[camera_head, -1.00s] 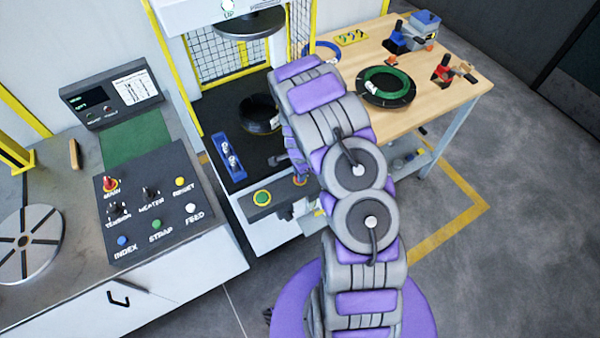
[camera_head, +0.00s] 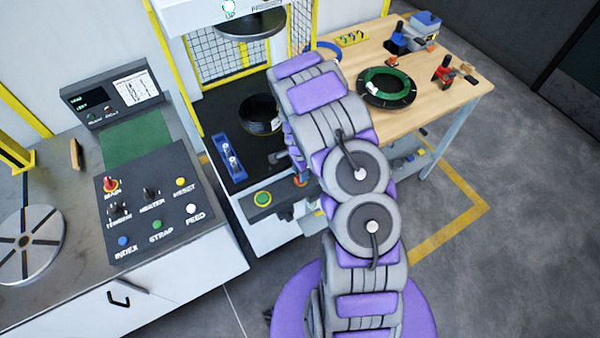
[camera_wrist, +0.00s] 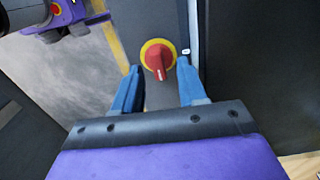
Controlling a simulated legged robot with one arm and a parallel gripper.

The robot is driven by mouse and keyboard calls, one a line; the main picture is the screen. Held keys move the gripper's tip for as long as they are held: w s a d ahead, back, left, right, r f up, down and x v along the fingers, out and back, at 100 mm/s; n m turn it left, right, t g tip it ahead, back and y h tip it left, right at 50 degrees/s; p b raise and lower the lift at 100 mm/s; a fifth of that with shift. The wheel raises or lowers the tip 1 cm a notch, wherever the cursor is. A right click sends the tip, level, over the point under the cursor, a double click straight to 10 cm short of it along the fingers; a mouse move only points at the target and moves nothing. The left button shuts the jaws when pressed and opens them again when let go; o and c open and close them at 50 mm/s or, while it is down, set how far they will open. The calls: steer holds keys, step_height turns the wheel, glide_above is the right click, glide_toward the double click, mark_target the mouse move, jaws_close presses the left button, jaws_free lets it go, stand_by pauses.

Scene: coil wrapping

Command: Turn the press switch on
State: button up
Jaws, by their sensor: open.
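The press switch (camera_wrist: 158,58) is a red rotary knob on a yellow ring, mounted on a grey panel in the wrist view. Its pointer mark faces down toward my gripper. My gripper (camera_wrist: 159,68) is open, with one blue finger on each side of the knob in the picture. The knob shows between the fingertips; I cannot tell whether they touch it. In the head view the press (camera_head: 225,178) stands at the centre, with a green button (camera_head: 263,198) on its front panel. My arm hides most of that panel's right part and most of my gripper.
A control panel (camera_head: 155,207) with labelled knobs and buttons is on the left bench. A wooden table (camera_head: 440,85) at the right holds a dark ring with green wrap (camera_head: 387,87) and tools. A black coil (camera_head: 260,115) sits on the press bed. Floor at right is clear.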

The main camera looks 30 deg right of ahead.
step_height(320, 180, up, 16)
steer(key=p, duration=0.1)
steer(key=shift+f, duration=0.2)
stand_by(0.5)
steer(key=s+a+r+n+b, duration=0.1)
steer(key=s+a+r+n, duration=0.35)
steer(key=s, duration=0.25)
steer(key=s+a+r+n+g+b, duration=0.1)
steer(key=s+a+r+n, duration=0.3)
steer(key=s+r, duration=0.25)
steer(key=s+a+r+n+b, duration=0.1)
steer(key=s+a+r+n, duration=0.35)
steer(key=s, duration=0.35)
steer(key=s+a+r+n+b, duration=0.1)
steer(key=s+n, duration=0.3)
steer(key=s, duration=0.7)
steer(key=shift+s+r+n+g, duration=0.2)
steer(key=shift+r+n+g, duration=0.05)
steer(key=shift+n+g, duration=0.15)
steer(key=shift+a, duration=0.1)
